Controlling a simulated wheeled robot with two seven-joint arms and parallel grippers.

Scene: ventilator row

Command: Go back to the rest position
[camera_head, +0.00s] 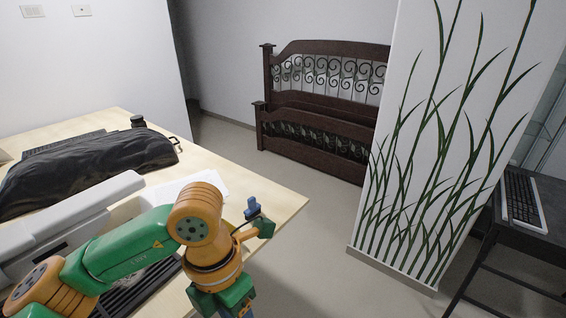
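One of my arms, green and orange, comes in from the lower left. It reaches over the pale wooden table (285,197) and bends down near the table's front right corner. Its lower part runs out of the bottom of the picture. I can make out no gripper fingers on it. My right gripper does not show.
A long white-grey device (75,222) and a black bag (90,165) lie on the table. A small blue object (252,207) shows near its corner. A plant-painted panel (440,150), dark bed frame (320,110) and dark desk with keyboard (522,199) stand beyond. Floor between is clear.

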